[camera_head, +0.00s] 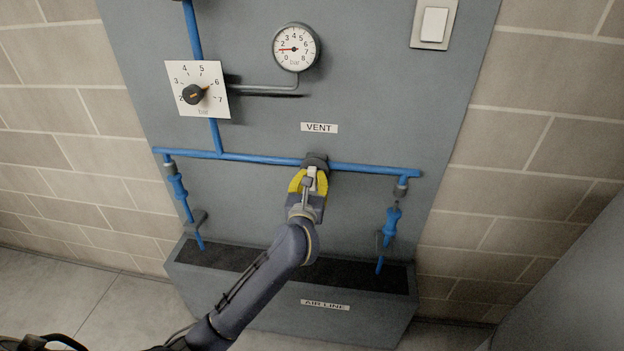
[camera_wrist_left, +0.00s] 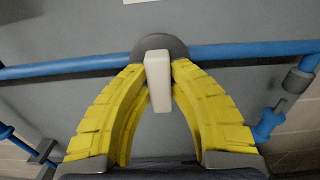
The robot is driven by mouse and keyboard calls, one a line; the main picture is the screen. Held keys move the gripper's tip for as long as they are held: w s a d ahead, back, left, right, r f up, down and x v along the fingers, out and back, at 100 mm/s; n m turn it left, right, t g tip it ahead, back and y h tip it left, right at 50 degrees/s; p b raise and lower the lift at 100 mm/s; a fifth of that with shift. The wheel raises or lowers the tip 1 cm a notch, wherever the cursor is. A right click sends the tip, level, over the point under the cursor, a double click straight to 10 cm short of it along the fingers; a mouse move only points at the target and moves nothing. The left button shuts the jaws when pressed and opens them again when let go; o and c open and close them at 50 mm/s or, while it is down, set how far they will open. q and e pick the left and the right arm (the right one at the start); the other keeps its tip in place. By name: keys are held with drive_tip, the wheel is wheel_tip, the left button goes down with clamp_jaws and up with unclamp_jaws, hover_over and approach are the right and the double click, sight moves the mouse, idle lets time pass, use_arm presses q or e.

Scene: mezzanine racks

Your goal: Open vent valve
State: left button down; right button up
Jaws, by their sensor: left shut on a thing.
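The vent valve's pale, bar-shaped handle (camera_wrist_left: 158,80) stands out from a round dark grey body (camera_head: 315,160) on the blue horizontal pipe, below the VENT label (camera_head: 319,128). In the wrist view the handle lies across the pipe's direction. My left gripper (camera_head: 309,179) has its yellow fingers closed on the handle, one on each side; it also shows in the wrist view (camera_wrist_left: 159,75). The fingers partly cover the handle in the head view. My right gripper is not in view.
A pressure gauge (camera_head: 296,47) hangs above, its needle pointing left among the low numbers. A square dial plate with a black knob (camera_head: 193,94) points near 6. Blue couplings hang at left (camera_head: 179,187) and right (camera_head: 392,220). A grey trough (camera_head: 345,325) labelled AIR LINE juts out below.

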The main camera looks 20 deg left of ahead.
use_arm(q)
drive_tip(key=c, duration=1.2)
unclamp_jaws()
drive_tip(key=shift+c, duration=0.2)
drive_tip(key=s+d, duration=0.1)
drive_tip(key=s, duration=1.1)
drive_tip(key=shift+d, duration=0.35)
drive_tip(key=shift+r, duration=0.1)
